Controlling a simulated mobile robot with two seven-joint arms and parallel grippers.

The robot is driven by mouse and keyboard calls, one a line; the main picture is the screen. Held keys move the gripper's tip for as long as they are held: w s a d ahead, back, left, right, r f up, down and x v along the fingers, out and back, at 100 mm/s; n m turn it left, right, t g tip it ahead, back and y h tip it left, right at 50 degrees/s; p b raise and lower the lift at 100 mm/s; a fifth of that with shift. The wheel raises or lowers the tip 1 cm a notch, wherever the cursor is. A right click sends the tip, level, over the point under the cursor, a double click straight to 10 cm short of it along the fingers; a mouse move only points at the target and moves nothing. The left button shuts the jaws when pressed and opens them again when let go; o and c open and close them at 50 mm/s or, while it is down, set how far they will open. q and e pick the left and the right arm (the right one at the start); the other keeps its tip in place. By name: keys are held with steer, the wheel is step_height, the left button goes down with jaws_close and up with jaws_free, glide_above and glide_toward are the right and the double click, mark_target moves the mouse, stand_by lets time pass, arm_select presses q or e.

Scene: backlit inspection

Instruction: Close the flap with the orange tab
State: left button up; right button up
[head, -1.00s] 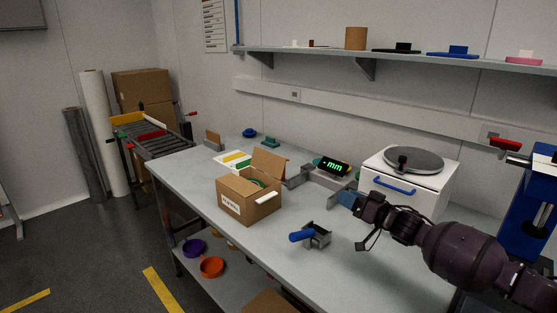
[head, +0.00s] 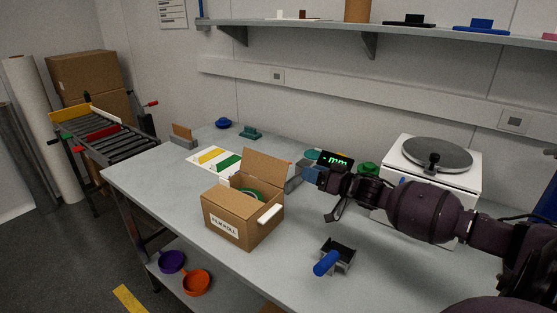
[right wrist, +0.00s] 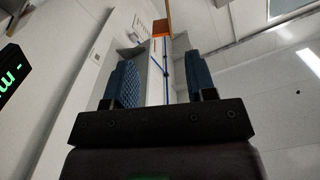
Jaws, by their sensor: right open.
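An open cardboard box (head: 232,225) labelled FILM ROLL stands on the bench in the head view. Its back flap (head: 268,168) stands up, leaning backward. A white tab (head: 270,214) shows at its right side, and a green roll (head: 249,193) is partly visible inside. I cannot make out an orange tab on the box. My right gripper (head: 312,174) is to the right of the back flap, apart from it. Its blue fingers are apart and empty in the right wrist view (right wrist: 163,82). My left gripper is not in view.
A black display (head: 336,160) with green characters is just behind my right gripper. A blue-handled tool (head: 327,263) lies in front of my right arm. A white unit with a grey disc (head: 437,155) stands at the right.

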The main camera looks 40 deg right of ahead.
mark_target(284, 161)
steer(key=shift+b+x, duration=0.35)
steer(key=shift+x, duration=4.65)
jaws_close()
